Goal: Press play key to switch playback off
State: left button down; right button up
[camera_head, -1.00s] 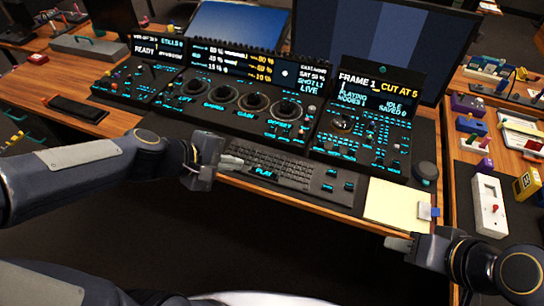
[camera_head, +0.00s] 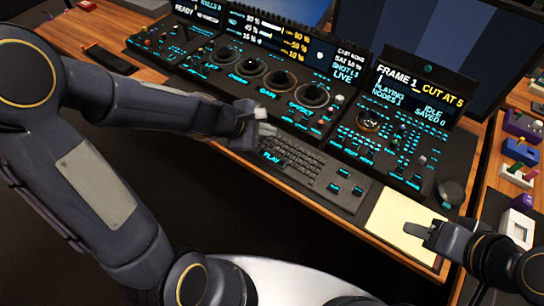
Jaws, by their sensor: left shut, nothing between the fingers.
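The play key, with a lit PLAY label (camera_head: 271,155), is at the front left of the dark keyboard (camera_head: 295,160). My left gripper (camera_head: 265,130) is shut and empty. Its tips appear just behind the play label in the picture; I cannot tell whether they touch the keyboard. The right-hand screen (camera_head: 412,95) reads FRAME 1, CUT AT 5, PLAYING, NODES 1, IDLE and SAVED 0. My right gripper (camera_head: 416,230) is over the pale yellow pad; its finger gap is unclear.
A panel with several round trackballs (camera_head: 283,76) stands behind the keyboard. The pale yellow pad (camera_head: 390,212) lies at the desk's right front. A dark round knob (camera_head: 451,193) stands behind it. Small coloured devices (camera_head: 522,150) sit on the right-hand desk.

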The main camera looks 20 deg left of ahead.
pick_arm(q)
jog(key=b, duration=0.8)
send_over(268, 162)
jog(key=shift+f, duration=4.3)
jog(key=shift+f, duration=0.1)
jog(key=shift+f+b, duration=0.3)
jog(key=shift+b, duration=0.1)
jog(key=shift+f+b, duration=0.5)
jog(key=shift+b, duration=0.05)
jog(key=shift+r+p, duration=0.9)
jog(key=shift+r, duration=0.05)
notch_tip(268, 162, up, 5)
jog(key=p, duration=0.4)
jog(key=shift+p, duration=0.3)
